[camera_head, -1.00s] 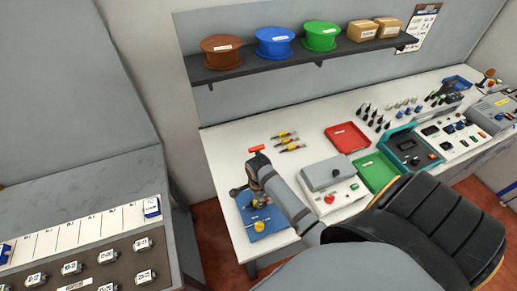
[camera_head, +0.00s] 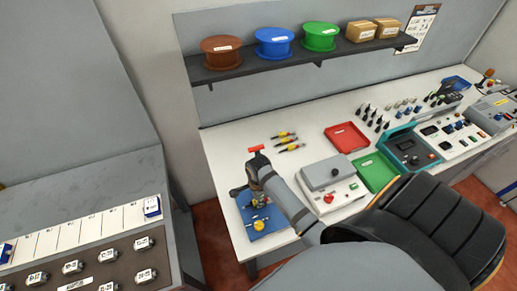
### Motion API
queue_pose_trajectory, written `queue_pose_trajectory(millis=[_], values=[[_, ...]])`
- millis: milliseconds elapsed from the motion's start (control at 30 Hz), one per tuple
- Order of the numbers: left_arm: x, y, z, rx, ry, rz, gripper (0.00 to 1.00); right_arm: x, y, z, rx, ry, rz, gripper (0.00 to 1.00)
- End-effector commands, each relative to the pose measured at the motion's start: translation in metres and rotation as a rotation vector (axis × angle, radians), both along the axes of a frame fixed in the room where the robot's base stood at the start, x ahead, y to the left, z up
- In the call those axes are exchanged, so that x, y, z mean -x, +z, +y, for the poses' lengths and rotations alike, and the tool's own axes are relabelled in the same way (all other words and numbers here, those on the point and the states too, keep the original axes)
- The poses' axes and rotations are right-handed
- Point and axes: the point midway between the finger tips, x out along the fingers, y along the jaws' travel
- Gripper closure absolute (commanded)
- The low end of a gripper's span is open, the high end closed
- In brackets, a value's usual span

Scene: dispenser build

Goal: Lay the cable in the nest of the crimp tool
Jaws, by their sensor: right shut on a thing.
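The crimp tool has a blue base plate (camera_head: 270,238) with a yellow round part (camera_head: 259,226) on it, at the near left corner of the white bench. A red bar (camera_head: 257,149) shows just behind my wrist. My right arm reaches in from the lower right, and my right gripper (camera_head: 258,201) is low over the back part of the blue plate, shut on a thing. My own wrist covers much of it. The cable is too small and too hidden to make out clearly, and so is the nest. My left gripper is not in view.
A grey-white box with a red button (camera_head: 329,198) stands close right of my forearm. A shelf (camera_head: 300,66) with spools hangs above.

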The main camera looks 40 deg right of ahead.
Motion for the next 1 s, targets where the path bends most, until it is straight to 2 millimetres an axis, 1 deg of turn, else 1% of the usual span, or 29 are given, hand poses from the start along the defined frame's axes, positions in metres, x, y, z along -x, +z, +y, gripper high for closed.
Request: queue_pose_trajectory(millis=[33,200,767,933,1000], values=[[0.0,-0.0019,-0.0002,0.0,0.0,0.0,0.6,0.0068,-0.0082,0.0017,-0.006,-0.002,0.019,0.8],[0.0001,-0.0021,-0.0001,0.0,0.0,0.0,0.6,0.0075,-0.0087,0.002,-0.007,-0.002,0.02,0.57],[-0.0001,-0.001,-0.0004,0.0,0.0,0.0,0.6,0.0046,-0.005,0.001,-0.003,-0.001,0.014,0.57],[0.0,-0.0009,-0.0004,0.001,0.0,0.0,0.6,0.0041,-0.0045,0.0008,-0.003,-0.001,0.012,0.36],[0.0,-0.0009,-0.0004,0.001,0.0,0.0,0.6,0.0038,-0.0042,0.0007,-0.003,-0.001,0.011,0.36]])
